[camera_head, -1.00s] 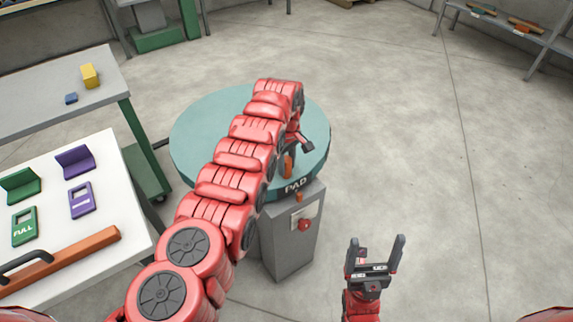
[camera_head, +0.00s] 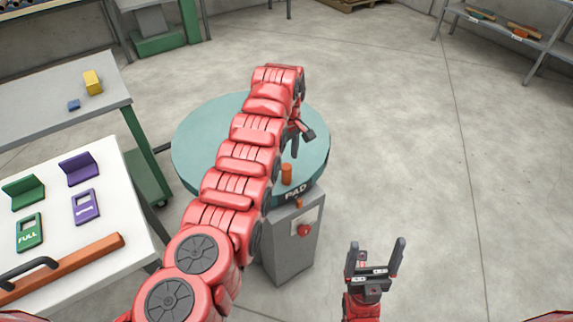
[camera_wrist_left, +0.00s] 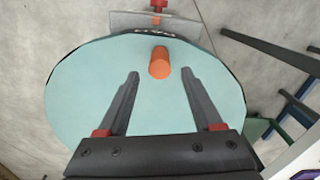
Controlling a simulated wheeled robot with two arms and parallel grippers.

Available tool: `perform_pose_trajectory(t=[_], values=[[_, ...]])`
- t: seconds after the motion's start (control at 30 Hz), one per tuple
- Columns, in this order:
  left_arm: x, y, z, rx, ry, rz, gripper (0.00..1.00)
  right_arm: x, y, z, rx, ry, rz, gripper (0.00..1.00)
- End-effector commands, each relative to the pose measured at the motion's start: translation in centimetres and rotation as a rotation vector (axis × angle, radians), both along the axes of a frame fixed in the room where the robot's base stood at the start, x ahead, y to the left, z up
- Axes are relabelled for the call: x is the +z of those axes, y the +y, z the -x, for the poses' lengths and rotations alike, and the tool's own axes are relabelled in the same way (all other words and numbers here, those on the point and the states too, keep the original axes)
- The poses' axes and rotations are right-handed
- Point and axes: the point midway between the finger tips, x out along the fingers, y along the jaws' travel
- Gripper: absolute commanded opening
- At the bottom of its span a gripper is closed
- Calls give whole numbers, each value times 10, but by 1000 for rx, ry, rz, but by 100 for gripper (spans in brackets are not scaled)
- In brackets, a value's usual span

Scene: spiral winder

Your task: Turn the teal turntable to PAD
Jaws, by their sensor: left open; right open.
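The teal turntable (camera_head: 205,131) is a round disc on a grey pedestal, partly hidden by my left arm. The word PAD (camera_head: 296,194) is on its front rim, just above a small orange pointer (camera_head: 299,203) on the pedestal. An orange peg (camera_head: 287,174) stands on the disc near that rim. My left gripper (camera_head: 302,140) is over the disc, open, and apart from the peg. In the left wrist view the peg (camera_wrist_left: 159,63) lies just beyond and between its open fingertips (camera_wrist_left: 160,74). My right gripper (camera_head: 375,250) is open and empty, right of the pedestal.
The pedestal (camera_head: 289,250) carries a red button (camera_head: 304,230). A white table (camera_head: 125,209) at left holds green and purple plates and an orange bar (camera_head: 70,265). A grey table (camera_head: 40,115) stands behind it.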

Motion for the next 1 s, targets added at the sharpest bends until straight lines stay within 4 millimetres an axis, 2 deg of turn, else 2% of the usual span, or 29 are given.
perform_pose_trajectory(t=[0.03,0.23,0.3,0.37,0.4,0.57,1.0], values=[[12,0,-2,0,-6,3,67,-2,0,0,0,0,0,86],[54,0,-1,1,-2,2,67,-5,0,0,0,0,0,86],[78,2,-1,1,0,1,67,11,0,0,0,0,0,86],[93,2,-1,1,-4,-1,67,17,0,0,0,-1,0,86],[101,0,-1,0,-2,1,67,28,0,0,0,0,0,86],[110,1,-1,1,-1,0,67,39,0,0,0,0,0,86],[108,0,0,1,-1,1,67,37,0,0,0,0,0,86]])
